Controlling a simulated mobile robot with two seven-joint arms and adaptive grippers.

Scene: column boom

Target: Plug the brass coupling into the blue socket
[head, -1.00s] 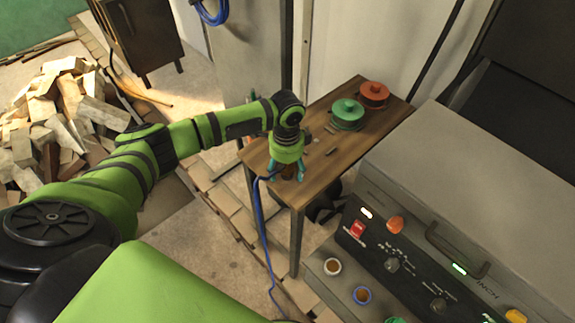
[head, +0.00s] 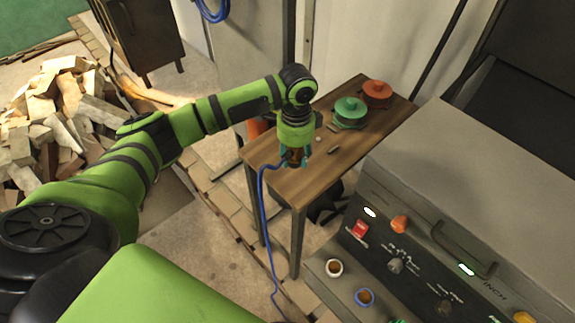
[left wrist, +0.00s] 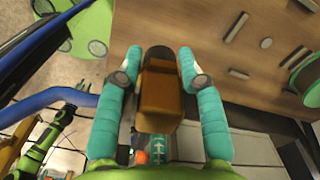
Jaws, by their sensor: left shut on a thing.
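My left gripper (head: 294,158) is shut on the brass coupling (left wrist: 160,90). The coupling is a brown-gold block with a dark end, between the two teal fingers in the left wrist view. In the head view it is small and partly covered by the fingers. A blue hose (head: 262,205) hangs from the gripper area towards the floor. My right gripper is not in view.
The wooden table (head: 345,160) carries a green reel (head: 349,112), an orange reel (head: 376,93) and small loose pieces. The grey machine (head: 470,190) with knobs stands at right. Wood blocks (head: 65,125) are piled at left.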

